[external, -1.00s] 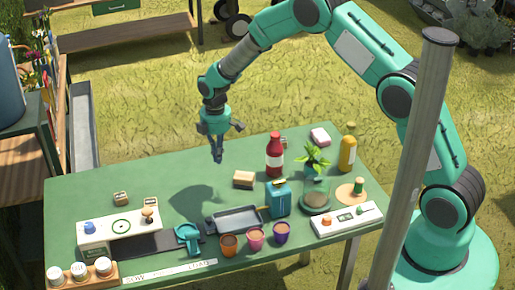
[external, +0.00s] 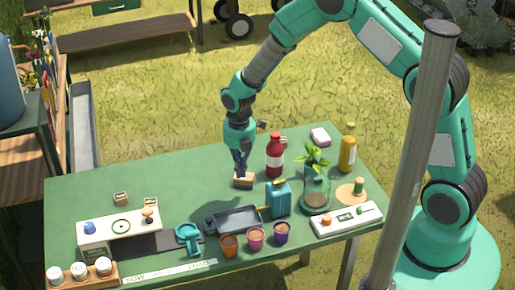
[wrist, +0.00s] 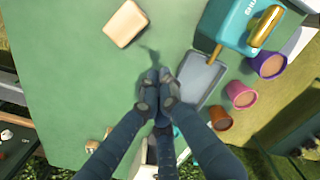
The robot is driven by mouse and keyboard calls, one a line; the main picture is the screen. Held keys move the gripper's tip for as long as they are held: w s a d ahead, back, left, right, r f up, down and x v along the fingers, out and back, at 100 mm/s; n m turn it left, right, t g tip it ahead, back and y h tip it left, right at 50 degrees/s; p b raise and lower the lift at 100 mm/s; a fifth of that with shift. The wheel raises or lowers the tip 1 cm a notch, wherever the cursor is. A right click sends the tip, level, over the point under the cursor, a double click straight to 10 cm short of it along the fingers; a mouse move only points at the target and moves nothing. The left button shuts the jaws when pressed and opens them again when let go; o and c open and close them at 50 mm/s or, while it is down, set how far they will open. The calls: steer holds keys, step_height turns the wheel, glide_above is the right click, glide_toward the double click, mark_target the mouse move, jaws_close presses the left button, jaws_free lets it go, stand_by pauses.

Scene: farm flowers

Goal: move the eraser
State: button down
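Two small blocks could be the eraser, and I cannot tell which it is. A tan block with a pale side (external: 243,181) lies flat behind the grey tray on the green table; it also shows at the top of the wrist view (wrist: 125,22). A pink and white block (external: 320,136) lies at the table's back right. My gripper (external: 241,178) points down and overlaps the tan block in the external view. In the wrist view, its dark fingers (wrist: 159,75) are together with nothing between them, and the tan block lies apart from the fingertips.
The grey tray (external: 236,219) and blue can (external: 278,201) stand in front of the tan block. A red bottle (external: 275,157), glass jar with plant (external: 315,190) and yellow bottle (external: 347,150) stand to the right. Several cups line the front. The table's back left is clear.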

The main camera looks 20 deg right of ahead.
mark_target(245, 179)
steer(key=shift+s+d+n, duration=0.1)
steer(key=shift+s+n, duration=0.15)
steer(key=shift+n, duration=0.15)
steer(key=shift+f, duration=0.1)
step_height(245, 179, down, 9)
steer(key=shift+f+b, duration=0.15)
steer(key=shift+b, duration=0.2)
steer(key=shift+w+d+f, duration=0.15)
steer(key=shift+w+d, duration=0.15)
steer(key=shift+w, duration=0.3)
steer(key=shift+w+d+f, duration=0.15)
steer(key=shift+w+d, duration=0.15)
steer(key=shift+w, duration=0.3)
steer(key=shift+w+d, duration=0.25)
steer(key=shift+w, duration=0.4)
steer(key=shift+w+d+b, duration=0.2)
steer(key=shift+w+d, duration=0.15)
steer(key=shift+w, duration=0.35)
steer(key=shift+w+d+b, duration=0.15)
steer(key=shift+w+d, duration=0.2)
steer(key=shift+w, duration=0.35)
